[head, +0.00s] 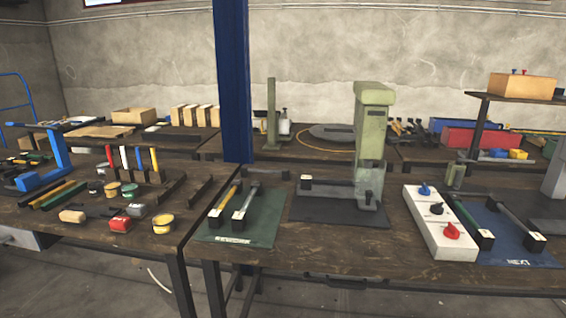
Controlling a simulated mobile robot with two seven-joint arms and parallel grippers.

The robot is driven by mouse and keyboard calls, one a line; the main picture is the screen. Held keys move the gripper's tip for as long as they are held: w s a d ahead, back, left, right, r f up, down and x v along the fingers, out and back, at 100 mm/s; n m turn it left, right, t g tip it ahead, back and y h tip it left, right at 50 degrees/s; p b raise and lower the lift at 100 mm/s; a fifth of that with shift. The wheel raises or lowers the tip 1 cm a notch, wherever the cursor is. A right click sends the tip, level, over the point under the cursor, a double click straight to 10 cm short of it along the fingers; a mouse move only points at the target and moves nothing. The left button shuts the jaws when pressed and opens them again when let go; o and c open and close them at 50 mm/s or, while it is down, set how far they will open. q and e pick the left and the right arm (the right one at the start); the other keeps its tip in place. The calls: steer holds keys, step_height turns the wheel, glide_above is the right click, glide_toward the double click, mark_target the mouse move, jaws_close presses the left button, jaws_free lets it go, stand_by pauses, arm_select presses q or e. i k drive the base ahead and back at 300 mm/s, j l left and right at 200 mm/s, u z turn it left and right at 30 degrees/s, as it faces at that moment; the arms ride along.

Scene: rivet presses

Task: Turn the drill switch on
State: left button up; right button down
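A white switch box (437,232) lies on the near right workbench. It carries three rotary knobs in a row: a blue knob (424,189) at the far end, a black knob (437,208) in the middle and a red knob (451,230) at the near end. I cannot read any labels, so I cannot tell which knob is the drill switch. A green upright press (372,130) stands left of the box on a dark base plate (335,211). Neither of my grippers shows in the head view.
A green mat (241,231) with handled tools lies left of the press. A blue mat (515,249) marked NEXT lies right of the box. A blue post (232,80) rises behind the bench. The left bench (85,222) holds many small tools and jars.

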mark_target(451, 232)
steer(key=z, duration=1.3)
